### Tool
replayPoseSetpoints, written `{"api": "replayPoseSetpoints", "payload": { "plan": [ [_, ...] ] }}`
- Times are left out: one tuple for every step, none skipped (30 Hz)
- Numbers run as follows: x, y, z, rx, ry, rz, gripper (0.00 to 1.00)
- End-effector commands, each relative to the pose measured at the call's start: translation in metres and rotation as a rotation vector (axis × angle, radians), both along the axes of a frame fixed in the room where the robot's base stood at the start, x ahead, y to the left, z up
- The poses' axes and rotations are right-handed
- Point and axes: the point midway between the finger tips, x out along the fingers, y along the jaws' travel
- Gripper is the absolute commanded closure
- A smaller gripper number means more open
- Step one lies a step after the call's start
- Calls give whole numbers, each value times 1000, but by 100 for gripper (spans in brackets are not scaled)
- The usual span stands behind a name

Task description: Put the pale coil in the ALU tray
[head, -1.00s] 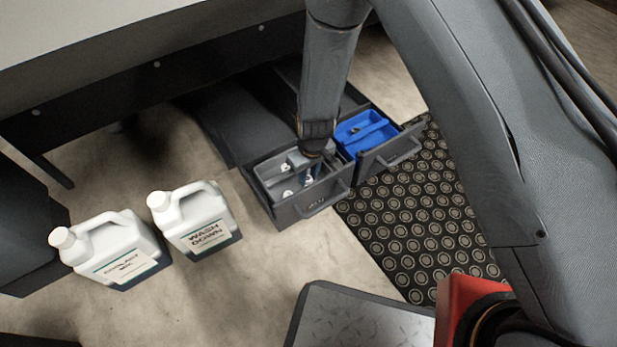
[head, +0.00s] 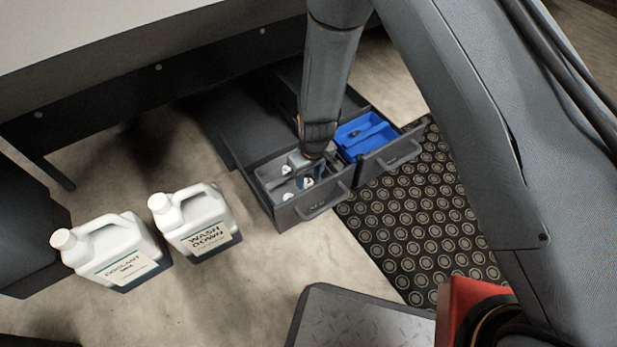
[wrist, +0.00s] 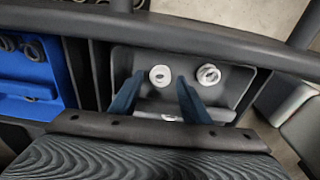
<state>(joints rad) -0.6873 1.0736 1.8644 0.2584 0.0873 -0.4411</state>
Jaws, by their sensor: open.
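The grey ALU tray (head: 264,180) sits in an open dark drawer with a faint label on its front. It also shows in the wrist view (wrist: 236,92). In the wrist view, one pale coil (wrist: 160,69) appears between my fingertips, and a second pale coil (wrist: 208,69) lies right of them. A further pale piece (wrist: 172,117) shows low between the fingers, partly hidden. My gripper (wrist: 159,76) points down into the tray, with its two blue fingers apart and nothing clamped. Whether the fingertips touch a coil I cannot tell.
A blue tray (wrist: 20,72) with several dark coils stands in the adjoining drawer. Two white jugs, coolant (head: 112,252) and wash-down (head: 197,222), stand on the floor at left. A studded black mat (head: 420,205) lies at right. The drawer handle (head: 322,205) stands in front.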

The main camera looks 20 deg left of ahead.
Motion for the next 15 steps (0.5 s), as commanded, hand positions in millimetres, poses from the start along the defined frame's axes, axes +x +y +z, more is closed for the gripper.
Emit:
{"api": "replayPoseSetpoints", "payload": {
  "plan": [
    [-1,-1,11,1,-1,0,58],
    [-2,-1,17,1,-1,0,58],
    [-2,-2,24,1,-1,0,58],
    [-3,-2,31,2,-1,-1,58],
    [-3,-2,37,2,-1,0,58],
    [-4,-3,45,1,-1,0,58],
    [-4,-4,51,1,-1,1,58],
    [-5,-4,58,1,-1,1,58],
    [-5,-5,66,2,-1,0,58],
    [-6,-6,71,2,-1,0,58],
    [-6,-6,76,2,-1,-1,58],
    [-7,-7,83,2,-1,-1,58],
    [-7,-7,88,2,-1,0,58],
    [-7,-8,92,2,-1,0,58],
    [-8,-8,97,1,-1,1,58]
  ]
}}
